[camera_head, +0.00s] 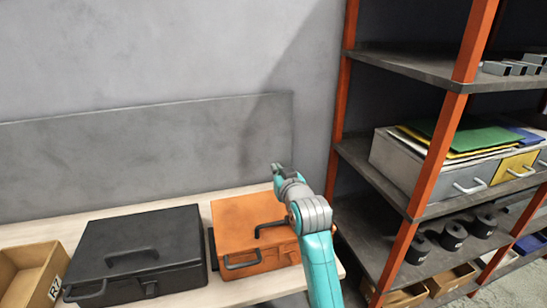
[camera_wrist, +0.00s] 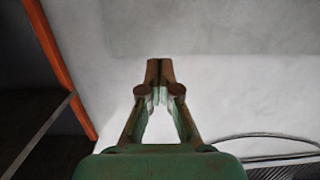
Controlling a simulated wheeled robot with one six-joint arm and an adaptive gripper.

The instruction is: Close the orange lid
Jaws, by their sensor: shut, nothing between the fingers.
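The orange box (camera_head: 240,248) stands on the pale table, right of the black box. Its orange lid (camera_head: 238,209) looks down and flat on the body, with a dark handle (camera_head: 268,228) on top; I cannot tell if a small gap is left. My arm hides the box's right part. My gripper (camera_head: 277,168) is above the lid's rear edge in the head view, apart from it as far as I can see. In the wrist view my gripper (camera_wrist: 160,68) has its fingertips together with nothing between them, against a grey wall.
The black box (camera_head: 175,222) stands left of the orange one, and a cardboard bin (camera_head: 30,270) is at far left. A shelf rack with orange posts (camera_head: 440,150) stands close on the right. A grey panel (camera_head: 140,150) runs behind the table (camera_head: 200,292).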

